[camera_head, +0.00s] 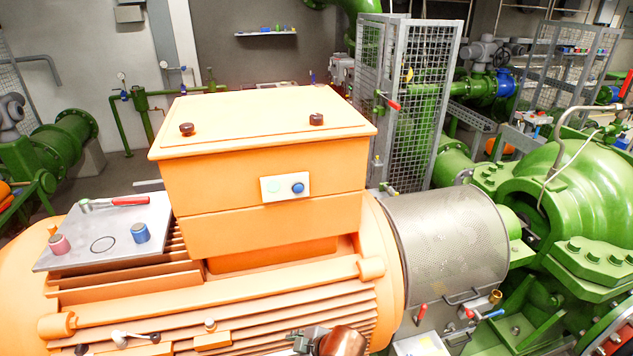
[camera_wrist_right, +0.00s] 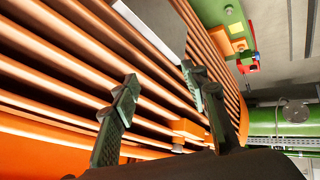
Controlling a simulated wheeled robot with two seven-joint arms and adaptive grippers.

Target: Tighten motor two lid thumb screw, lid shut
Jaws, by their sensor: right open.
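The orange motor (camera_head: 230,306) fills the front of the head view, with a boxy terminal housing on top. Its lid (camera_head: 250,112) lies flat on the housing and looks shut. Two dark brown thumb screws stand on the lid, one at the left (camera_head: 187,129) and one at the right (camera_head: 316,119). How tight they are cannot be told. My right gripper (camera_head: 304,341) is at the bottom edge of the head view, low by the motor's ribbed side and away from the screws. In the right wrist view the gripper (camera_wrist_right: 158,73) is open and empty before the fins. My left gripper is not in view.
A grey plate (camera_head: 85,230) left of the housing carries a red-handled ratchet (camera_head: 115,202), a pink knob (camera_head: 59,245) and a blue knob (camera_head: 140,232). A perforated guard (camera_head: 450,240) and green pump (camera_head: 590,190) stand right. The space above the lid is clear.

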